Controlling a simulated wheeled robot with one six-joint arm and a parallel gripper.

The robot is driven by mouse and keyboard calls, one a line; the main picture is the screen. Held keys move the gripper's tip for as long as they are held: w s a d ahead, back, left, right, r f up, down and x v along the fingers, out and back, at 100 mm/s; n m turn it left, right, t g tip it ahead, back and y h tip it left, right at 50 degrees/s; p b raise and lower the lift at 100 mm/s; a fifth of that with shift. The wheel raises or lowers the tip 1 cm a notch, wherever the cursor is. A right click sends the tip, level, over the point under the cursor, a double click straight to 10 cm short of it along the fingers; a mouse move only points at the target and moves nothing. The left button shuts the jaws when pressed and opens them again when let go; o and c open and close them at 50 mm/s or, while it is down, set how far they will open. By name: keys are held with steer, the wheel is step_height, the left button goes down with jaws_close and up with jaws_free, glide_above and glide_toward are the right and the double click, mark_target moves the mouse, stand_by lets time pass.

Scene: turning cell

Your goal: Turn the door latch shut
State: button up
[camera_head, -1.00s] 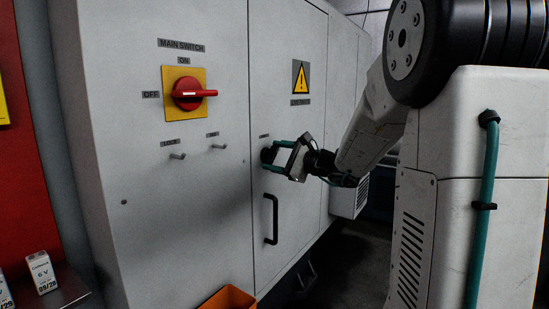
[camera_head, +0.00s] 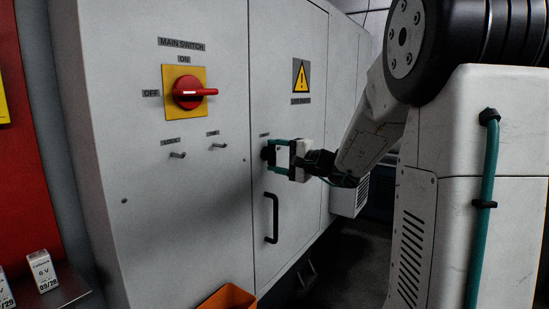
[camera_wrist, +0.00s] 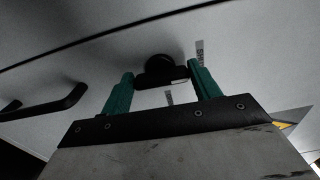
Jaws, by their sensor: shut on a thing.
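The door (camera_head: 272,70) is a white cabinet panel and looks flush with its frame. The door latch (camera_head: 265,153) is a small dark round knob near the door's left edge, partly hidden by my gripper. My gripper (camera_head: 270,155) has teal fingers and is shut on the latch, one finger above it and one below. In the wrist view the dark latch (camera_wrist: 158,66) shows between the fingertips of my gripper (camera_wrist: 162,76). The exact angle of the latch is hard to read.
A black door handle (camera_head: 272,218) is below the latch. To the left are a red main switch (camera_head: 188,92) on a yellow plate and two small toggles (camera_head: 178,155). An orange bin (camera_head: 230,298) stands low in front. A warning sign (camera_head: 301,76) is above.

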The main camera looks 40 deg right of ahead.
steer(key=shift+a+f, duration=0.15)
stand_by(0.4)
steer(key=o, duration=0.9)
steer(key=shift+o, duration=0.4)
steer(key=v, duration=0.7)
steer(key=shift+s, duration=0.35)
steer(key=shift+d, duration=0.2)
